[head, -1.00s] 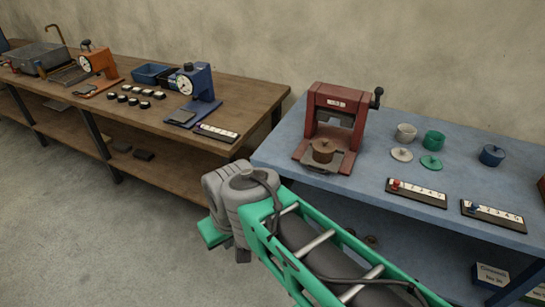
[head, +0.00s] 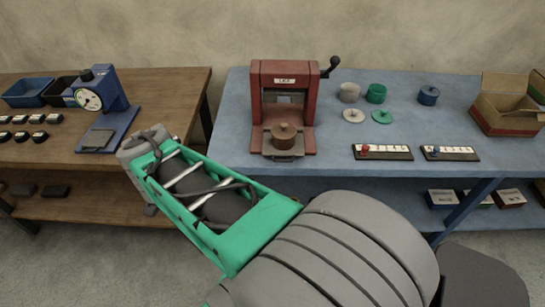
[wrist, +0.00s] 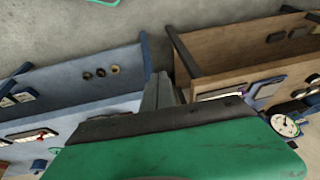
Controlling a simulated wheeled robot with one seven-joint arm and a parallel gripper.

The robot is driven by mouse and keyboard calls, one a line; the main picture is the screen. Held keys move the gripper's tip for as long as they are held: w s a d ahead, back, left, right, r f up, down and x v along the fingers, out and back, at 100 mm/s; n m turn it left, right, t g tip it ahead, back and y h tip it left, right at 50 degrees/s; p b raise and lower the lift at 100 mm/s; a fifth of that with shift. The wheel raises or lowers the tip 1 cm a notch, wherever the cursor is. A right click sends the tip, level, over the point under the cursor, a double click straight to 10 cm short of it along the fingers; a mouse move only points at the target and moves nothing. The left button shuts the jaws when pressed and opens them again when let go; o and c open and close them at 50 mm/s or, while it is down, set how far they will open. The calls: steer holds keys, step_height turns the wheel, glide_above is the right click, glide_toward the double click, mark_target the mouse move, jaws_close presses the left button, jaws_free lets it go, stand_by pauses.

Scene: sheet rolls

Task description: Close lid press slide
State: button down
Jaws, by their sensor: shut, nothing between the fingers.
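The red lid press (head: 285,88) stands on the blue table, with a dark crank handle (head: 331,66) at its upper right. Its slide (head: 284,154) sticks out at the front of the base. A brown lidded pot (head: 284,138) sits upright on the slide, in front of the press opening. In the wrist view my gripper (wrist: 160,88) shows as narrow grey fingers together, with nothing held, over the gap between the tables. In the head view my arm crosses in front, its far end left of the press and apart from it; the fingertips are hidden there.
The blue table (head: 222,135) also carries grey, green and blue pots, two loose lids, a red-marked strip (head: 383,152), a blue-marked strip (head: 449,153) and a cardboard box (head: 505,115). The wooden table (head: 40,155) at left holds a blue dial device (head: 108,105). A gap separates the tables.

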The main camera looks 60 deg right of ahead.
steer(key=s+d+f+m+g+h, duration=0.1)
steer(key=s+d+m, duration=0.3)
steer(key=d+m, duration=0.25)
steer(key=s+d+m+g+h, duration=0.25)
steer(key=d+m, duration=0.25)
steer(key=d, duration=0.3)
steer(key=m+g+p, duration=0.1)
steer(key=m+p, duration=0.1)
steer(key=m, duration=0.4)
glide_toward(280, 161)
steer(key=s+f, duration=0.4)
steer(key=f, duration=0.1)
steer(key=d, duration=0.1)
steer(key=w+d, duration=0.1)
steer(key=d, duration=0.1)
steer(key=shift+w+d+f, duration=0.1)
steer(key=shift+w+f, duration=0.25)
steer(key=shift+f, duration=0.05)
